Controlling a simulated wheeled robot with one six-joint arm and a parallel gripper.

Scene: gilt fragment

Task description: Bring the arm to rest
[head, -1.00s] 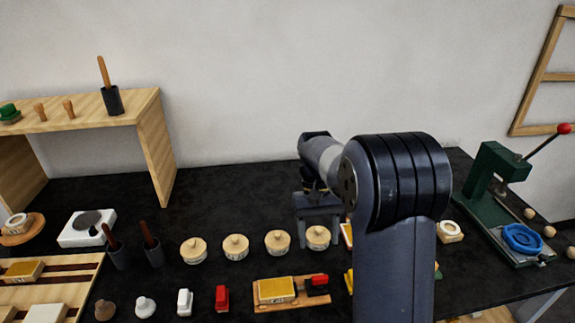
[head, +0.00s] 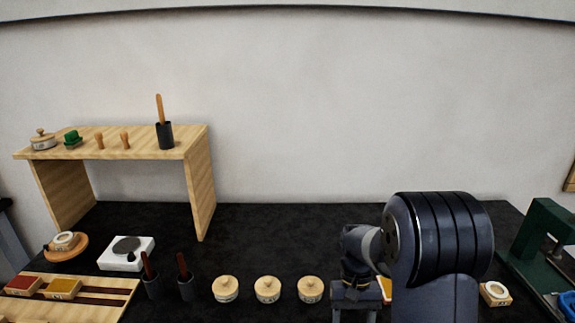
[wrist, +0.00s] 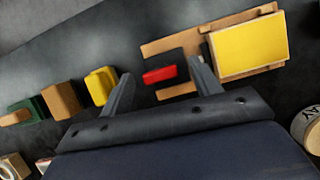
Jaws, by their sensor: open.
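My arm, dark blue-grey with a ribbed joint, stands at the lower right of the head view. Beyond the fingers lies a wooden tray (wrist: 190,40) with a yellow block (wrist: 248,47) and a small red block (wrist: 159,74). The red block shows in the gap, apart from both fingers.
Round lidded pots (head: 267,290) stand on the black bench (head: 290,235) near my gripper. A wooden shelf (head: 200,185) and a white scale (head: 126,254) are left. A green press (head: 540,245) is at right. The bench behind the pots is clear.

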